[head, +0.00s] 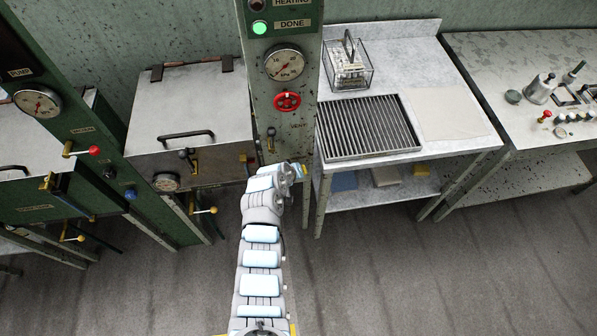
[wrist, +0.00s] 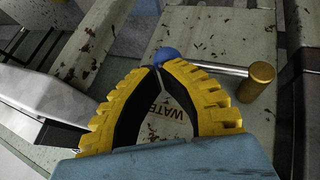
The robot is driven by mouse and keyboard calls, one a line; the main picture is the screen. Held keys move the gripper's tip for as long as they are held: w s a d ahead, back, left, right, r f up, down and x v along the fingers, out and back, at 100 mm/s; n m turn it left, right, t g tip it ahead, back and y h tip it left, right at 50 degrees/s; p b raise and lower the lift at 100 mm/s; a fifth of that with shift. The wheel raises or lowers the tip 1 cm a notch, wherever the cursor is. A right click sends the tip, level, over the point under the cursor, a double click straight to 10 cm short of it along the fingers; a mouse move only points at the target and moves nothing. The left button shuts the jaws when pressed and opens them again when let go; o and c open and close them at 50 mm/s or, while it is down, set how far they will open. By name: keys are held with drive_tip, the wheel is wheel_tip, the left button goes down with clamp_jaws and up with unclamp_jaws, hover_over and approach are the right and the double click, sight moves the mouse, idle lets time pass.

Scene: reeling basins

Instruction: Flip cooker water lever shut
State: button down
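The water lever (wrist: 222,68) shows in the wrist view as a steel rod lying nearly level. It has a blue ball knob (wrist: 167,57) at its left end and a brass pivot (wrist: 258,82) at its right. A partly covered "WATER" label (wrist: 150,112) is on the panel below it. My gripper (wrist: 153,69) has yellow fingers with black pads. Their tips meet just below the blue knob, with nothing visible between them; whether they touch it is unclear. In the head view my gripper (head: 301,170) is at the lower panel and I cannot make out the lever there.
The panel has a lit green DONE lamp (head: 260,28), a gauge (head: 285,64), a red vent wheel (head: 287,101) and a dark-knobbed lever (head: 271,138). A lidded metal cooker (head: 220,95) stands left. A table with a grated tray (head: 368,130) stands right. The front floor is clear.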

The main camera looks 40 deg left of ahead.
drive_tip(key=p+v, duration=0.2)
drive_tip(key=v, duration=1.2)
drive_tip(key=shift+w+d+r+p, duration=0.2)
drive_tip(key=shift+w+d+p, duration=0.1)
drive_tip(key=shift+w+p, duration=0.1)
idle(0.4)
